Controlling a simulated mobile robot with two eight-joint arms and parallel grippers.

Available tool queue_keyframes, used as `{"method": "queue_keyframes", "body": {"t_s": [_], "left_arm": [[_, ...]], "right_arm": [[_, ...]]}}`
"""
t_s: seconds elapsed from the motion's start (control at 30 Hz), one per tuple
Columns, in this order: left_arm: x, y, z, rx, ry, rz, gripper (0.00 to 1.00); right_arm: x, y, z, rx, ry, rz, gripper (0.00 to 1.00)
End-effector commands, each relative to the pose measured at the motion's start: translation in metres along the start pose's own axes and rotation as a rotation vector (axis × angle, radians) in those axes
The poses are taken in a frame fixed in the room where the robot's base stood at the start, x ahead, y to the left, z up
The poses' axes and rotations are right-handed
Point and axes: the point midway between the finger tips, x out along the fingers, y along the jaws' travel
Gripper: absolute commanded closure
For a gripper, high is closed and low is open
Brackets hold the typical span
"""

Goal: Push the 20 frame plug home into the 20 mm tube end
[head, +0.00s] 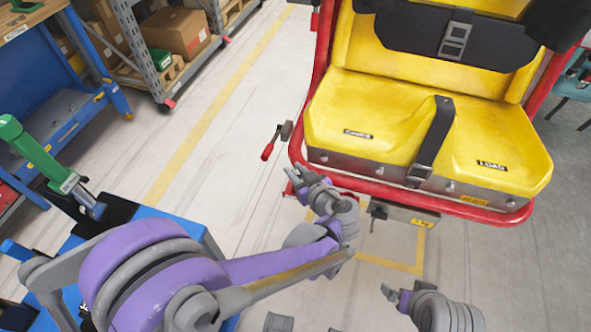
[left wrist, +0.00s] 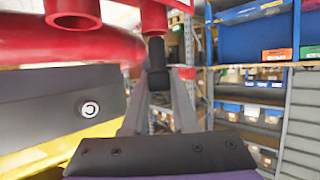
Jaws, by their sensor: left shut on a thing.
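In the left wrist view, the black frame plug (left wrist: 157,54) stands upright between the tips of my left gripper (left wrist: 158,80), which is shut on it. A red tube end (left wrist: 153,16) is right above the plug. I cannot tell whether plug and tube touch. Another red tube end (left wrist: 72,14) shows to the left. In the head view, my left gripper (head: 291,178) is at the lower left corner of the red chair frame (head: 297,150); the plug is too small to make out there. My right gripper (head: 392,294) is low, below the chair, apart from it; its opening is unclear.
The yellow double seat (head: 400,130) fills the upper right. A red-handled lever (head: 268,150) sticks out left of the frame. A blue workbench (head: 110,95) and a shelf with cardboard boxes (head: 175,32) stand at the left. The floor between is clear.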

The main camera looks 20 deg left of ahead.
Motion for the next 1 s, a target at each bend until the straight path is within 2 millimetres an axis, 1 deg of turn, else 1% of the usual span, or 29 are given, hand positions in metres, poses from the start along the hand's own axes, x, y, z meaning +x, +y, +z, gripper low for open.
{"method": "queue_keyframes", "body": {"t_s": [0.6, 1.0], "left_arm": [[0.0002, 0.0000, 0.0001, 0.000, 0.000, 0.000, 1.00], [0.0030, 0.0000, 0.0067, 0.000, 0.000, 0.000, 1.00]], "right_arm": [[-0.0005, 0.0000, -0.0003, 0.000, 0.000, 0.000, 0.00], [0.0046, 0.0000, 0.0022, 0.000, -0.002, 0.000, 0.00]]}}
